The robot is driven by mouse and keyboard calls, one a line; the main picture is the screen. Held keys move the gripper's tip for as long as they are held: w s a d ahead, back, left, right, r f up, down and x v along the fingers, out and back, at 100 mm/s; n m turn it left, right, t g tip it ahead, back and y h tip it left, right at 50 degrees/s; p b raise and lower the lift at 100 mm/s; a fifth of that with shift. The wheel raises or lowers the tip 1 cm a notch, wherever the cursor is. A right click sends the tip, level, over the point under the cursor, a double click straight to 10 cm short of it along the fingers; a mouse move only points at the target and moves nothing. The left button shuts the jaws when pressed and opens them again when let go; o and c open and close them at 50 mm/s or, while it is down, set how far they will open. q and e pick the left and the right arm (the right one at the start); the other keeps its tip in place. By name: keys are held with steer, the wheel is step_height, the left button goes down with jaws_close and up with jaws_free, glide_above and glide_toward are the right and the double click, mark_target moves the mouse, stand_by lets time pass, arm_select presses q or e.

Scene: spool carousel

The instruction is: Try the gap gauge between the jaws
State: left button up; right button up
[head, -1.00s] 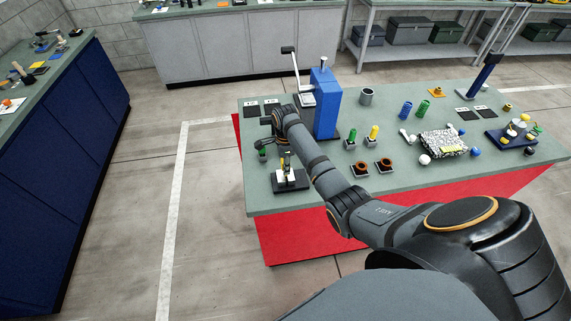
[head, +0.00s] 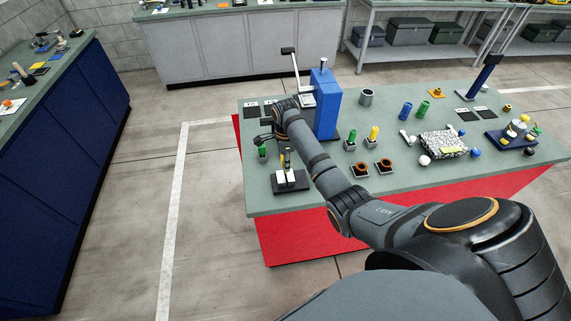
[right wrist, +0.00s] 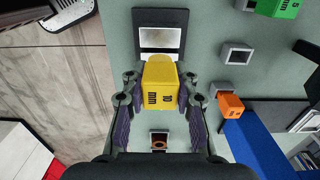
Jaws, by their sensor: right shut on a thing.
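A yellow gap gauge (right wrist: 158,82) is gripped between the fingers of my right gripper (right wrist: 161,90) in the right wrist view. In the head view my right gripper (head: 285,153) points down above the fixture, and a sliver of yellow shows under it. The fixture has two pale jaws (head: 281,178) on a black base (head: 302,185) near the table's front left. The gauge stands over the jaws; I cannot tell whether its lower end is in the gap. In the right wrist view the fixture (right wrist: 160,38) lies just beyond the gauge. My left gripper is not in view.
A green gauge (head: 262,152) stands behind and left of the fixture. An orange gauge (right wrist: 230,105) sits near an empty grey socket (right wrist: 238,55). A tall blue press (head: 326,105) stands behind my arm. Orange rings in holders (head: 360,171) lie right of the fixture.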

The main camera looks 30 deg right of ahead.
steer(key=shift+r, duration=2.65)
